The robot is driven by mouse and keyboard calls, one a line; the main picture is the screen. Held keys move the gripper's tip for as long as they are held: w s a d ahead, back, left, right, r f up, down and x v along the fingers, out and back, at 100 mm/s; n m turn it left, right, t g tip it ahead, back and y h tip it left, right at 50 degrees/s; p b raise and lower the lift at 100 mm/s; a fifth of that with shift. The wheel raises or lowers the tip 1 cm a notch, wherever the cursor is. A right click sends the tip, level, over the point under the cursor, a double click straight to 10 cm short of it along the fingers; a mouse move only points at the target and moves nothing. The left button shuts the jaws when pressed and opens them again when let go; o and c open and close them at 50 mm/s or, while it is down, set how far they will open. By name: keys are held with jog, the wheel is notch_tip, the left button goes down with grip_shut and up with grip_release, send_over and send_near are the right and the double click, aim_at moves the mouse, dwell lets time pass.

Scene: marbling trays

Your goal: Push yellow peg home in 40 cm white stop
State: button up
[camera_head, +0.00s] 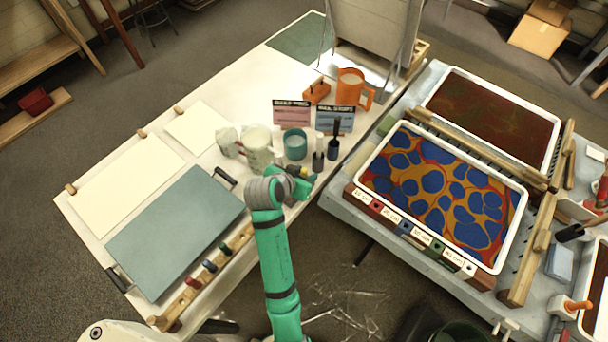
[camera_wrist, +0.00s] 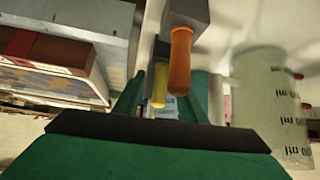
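My gripper (camera_head: 304,180) is above the right edge of the cream table, with its fingers small and partly hidden in the head view. A yellow peg (camera_wrist: 159,85) stands out between the green gripper sides in the wrist view, with an orange rod on a grey block just beside it. Whether the fingers grip the peg is unclear. The white stop (camera_head: 468,269) is at the right end of the labelled row along the front of the marbling tray, beside the label that seems to read 40 cm. My gripper is well to the left of it.
Red, blue and green stops share the row with the white one. The blue-and-orange marbling tray (camera_head: 373,178) lies behind it. A white jug (camera_head: 258,145), teal cup (camera_head: 295,143) and dark bottles (camera_head: 333,149) stand close beyond my gripper. A wooden rail (camera_head: 238,243) with coloured pegs edges the table.

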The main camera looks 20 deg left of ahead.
grip_shut()
jog(key=shift+r, duration=0.15)
